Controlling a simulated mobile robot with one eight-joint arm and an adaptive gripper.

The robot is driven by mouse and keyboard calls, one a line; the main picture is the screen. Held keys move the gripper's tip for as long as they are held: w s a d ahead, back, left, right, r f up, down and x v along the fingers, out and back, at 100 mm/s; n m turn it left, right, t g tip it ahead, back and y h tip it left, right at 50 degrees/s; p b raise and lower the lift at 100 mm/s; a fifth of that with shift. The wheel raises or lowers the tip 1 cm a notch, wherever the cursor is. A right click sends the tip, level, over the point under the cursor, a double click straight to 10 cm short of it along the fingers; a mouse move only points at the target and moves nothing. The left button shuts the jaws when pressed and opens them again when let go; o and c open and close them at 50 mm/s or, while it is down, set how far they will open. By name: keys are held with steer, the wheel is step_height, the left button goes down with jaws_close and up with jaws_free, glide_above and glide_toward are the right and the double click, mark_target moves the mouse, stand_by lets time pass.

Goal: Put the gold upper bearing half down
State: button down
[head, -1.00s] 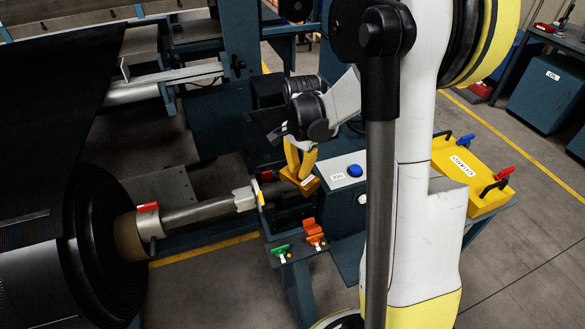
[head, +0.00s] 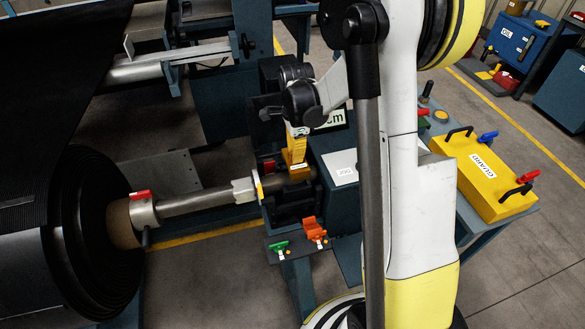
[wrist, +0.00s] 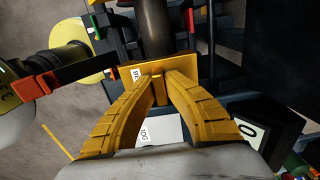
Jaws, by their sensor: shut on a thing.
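My gripper (head: 295,158) points down with its yellow fingers shut on the gold upper bearing half (head: 300,172). In the head view they stand at the right end of the steel shaft (head: 200,199), over the dark bearing stand (head: 290,212). In the wrist view the fingertips (wrist: 160,75) pinch a rib of the gold bearing half (wrist: 186,68), with a small white label beside the left finger. The shaft (wrist: 155,28) runs away just beyond it. I cannot tell whether the bearing half touches the shaft; its underside is hidden.
Green (head: 278,246) and orange (head: 314,229) clamp pieces sit on a ledge in front of the stand. A box labelled JOG (head: 343,168) is close on the right. A yellow guard cover (head: 478,172) lies farther right. The large black roll (head: 95,225) fills the left.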

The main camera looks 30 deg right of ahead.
mark_target(293, 165)
steer(key=shift+w+a+f, duration=0.25)
steer(key=shift+a+f, duration=0.1)
steer(key=shift+a, duration=0.05)
steer(key=shift+f+b, duration=0.8)
steer(key=shift+f, duration=1.1)
steer(key=shift+f, duration=0.2)
steer(key=c, duration=1.7)
jaws_free()
steer(key=shift+o, duration=0.4)
steer(key=shift+r, duration=0.1)
